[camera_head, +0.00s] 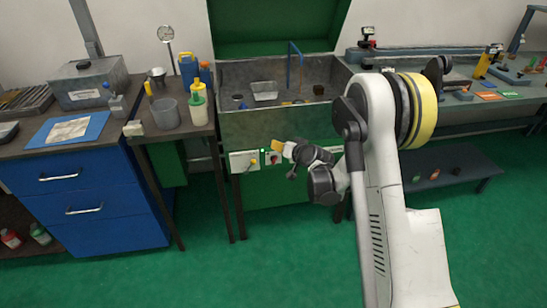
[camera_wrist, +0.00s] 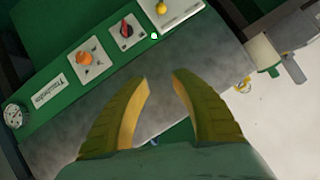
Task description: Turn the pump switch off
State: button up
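A red-and-black rotary switch (camera_wrist: 126,31) sits on a white plate on the green front panel of the wash tank, with a small lit green lamp (camera_wrist: 154,36) beside it. An orange knob (camera_wrist: 84,58) is on the same panel, and a yellow knob (camera_wrist: 161,9) is on a separate white plate. The plate labels are too small to read, so I cannot tell for certain which control is the pump switch. My gripper (camera_wrist: 162,78) is open and empty, its yellow fingers apart, near the panel and not touching the switch.
The grey tank (camera_head: 240,125) stands above the panel. A side table with a grey beaker (camera_head: 166,114) and bottles (camera_head: 198,108) is at left, beside blue drawers (camera_head: 85,205). A gauge (camera_wrist: 14,116) is at the panel's end. The green floor (camera_head: 260,265) in front is clear.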

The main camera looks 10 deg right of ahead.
jog(key=m+t, duration=0.1)
jog(key=t, duration=0.1)
send_near(275, 159)
jog(key=b+x, duration=0.1)
jog(key=x, duration=0.2)
jog(key=b+x, duration=0.1)
jog(key=x, duration=0.2)
jog(key=b+x, duration=0.1)
jog(key=x, duration=0.3)
jog(key=shift+f, duration=0.45)
jog(key=shift+s, duration=0.1)
grip_shut()
